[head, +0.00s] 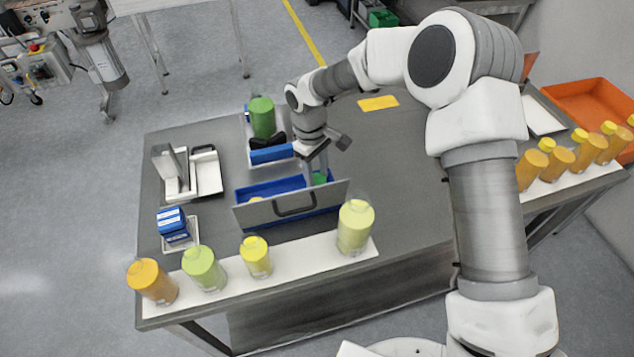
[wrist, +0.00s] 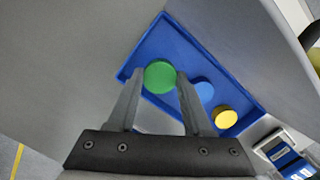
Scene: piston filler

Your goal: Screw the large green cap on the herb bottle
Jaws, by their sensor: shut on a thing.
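The large green cap (wrist: 160,75) is between the fingertips of my gripper (wrist: 158,80) in the wrist view. The gripper is shut on it, at the blue-lined drawer (wrist: 140,68). In the head view, my gripper (head: 317,172) points down into the drawer's right end, and the green cap (head: 320,179) shows at its tips. A green bottle (head: 262,118), probably the herb bottle, stands upright behind the drawer, left of my gripper. Dark parts hide its lower side. I cannot tell whether the cap is clear of the drawer floor.
A yellow cap (wrist: 226,117) and a round blue piece (wrist: 204,91) are in the drawer. Filled bottles (head: 204,269) stand on a white strip along the front edge. The table's back right is mostly clear.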

